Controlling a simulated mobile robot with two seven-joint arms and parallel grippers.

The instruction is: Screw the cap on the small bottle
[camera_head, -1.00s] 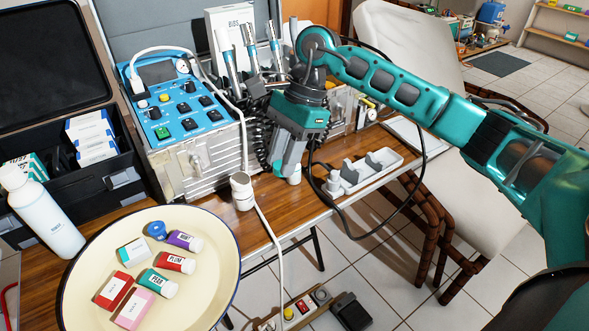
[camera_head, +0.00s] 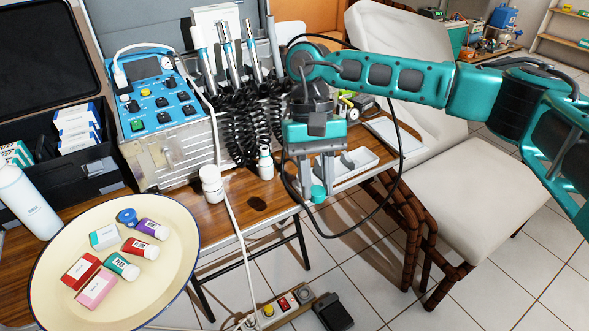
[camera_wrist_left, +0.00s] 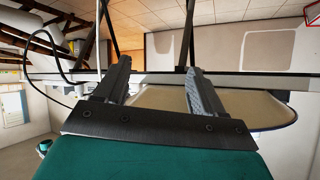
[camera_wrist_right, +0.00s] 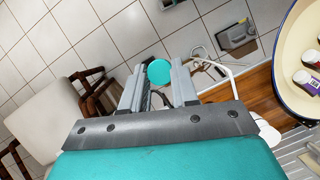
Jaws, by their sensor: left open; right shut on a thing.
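A small white bottle (camera_head: 265,163) stands upright on the wooden table, close to the coiled black hoses. My right gripper (camera_head: 318,180) points down at the table's right front side, to the right of the bottle and apart from it. It is shut on a teal round cap (camera_head: 318,193) at its fingertips. The cap also shows between the fingers in the right wrist view (camera_wrist_right: 159,72). My left gripper (camera_wrist_left: 155,75) shows only in its own wrist view; its fingers are spread, with nothing between them.
A cream plate (camera_head: 180,255) holds several small boxes and bottles at the left. A white jar (camera_head: 211,183) stands left of the small bottle. The blue dental unit (camera_head: 155,100) is behind. A white tray (camera_head: 358,165) lies behind my right gripper. A white cable hangs over the front edge.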

